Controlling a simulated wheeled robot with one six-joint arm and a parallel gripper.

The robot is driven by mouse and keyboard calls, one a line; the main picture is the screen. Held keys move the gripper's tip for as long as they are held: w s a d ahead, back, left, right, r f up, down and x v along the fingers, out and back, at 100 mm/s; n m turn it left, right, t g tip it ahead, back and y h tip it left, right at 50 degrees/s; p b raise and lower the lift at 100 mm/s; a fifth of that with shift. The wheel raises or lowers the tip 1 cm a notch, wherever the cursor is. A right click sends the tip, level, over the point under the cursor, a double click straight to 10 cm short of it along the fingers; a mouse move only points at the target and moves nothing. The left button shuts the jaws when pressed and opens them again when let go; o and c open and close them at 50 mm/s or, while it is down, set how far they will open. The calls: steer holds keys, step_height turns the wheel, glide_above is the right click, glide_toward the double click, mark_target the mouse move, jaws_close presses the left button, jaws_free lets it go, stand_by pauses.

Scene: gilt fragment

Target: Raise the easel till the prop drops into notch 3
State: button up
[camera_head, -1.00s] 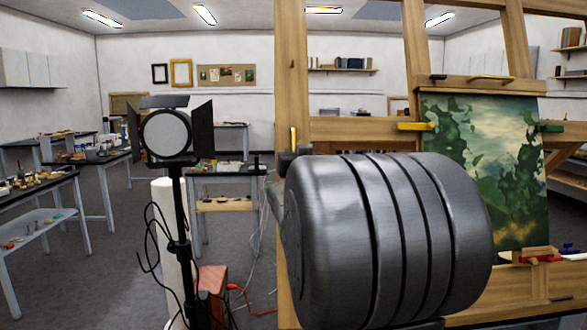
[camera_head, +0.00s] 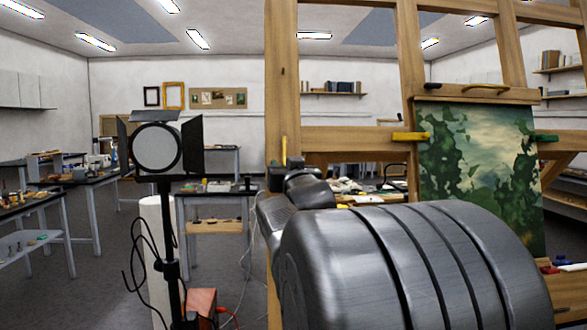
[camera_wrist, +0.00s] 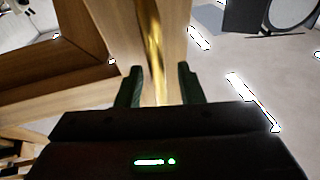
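The wooden easel (camera_head: 398,60) stands at right in the head view and holds a green landscape painting (camera_head: 478,165). A thin brass strip or rod (camera_head: 284,150) shows by its left post; in the wrist view this gold bar (camera_wrist: 155,45) runs upright in front of pale wood. My gripper (camera_wrist: 159,88) has its two dark fingers apart, one on each side of the bar, with visible gaps. I cannot tell how deep the bar lies between them. In the head view my grey arm hides the easel's lower part. I cannot make out the prop or the notches.
A studio lamp (camera_head: 157,148) on a black stand is left of the easel, with loose cables and a reddish box (camera_head: 201,303) by its foot. Worktables (camera_head: 32,205) with small items stand at left and behind. Grey floor is open between them.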

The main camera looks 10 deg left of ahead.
steer(key=v, duration=1.4)
steer(key=shift+w, duration=0.1)
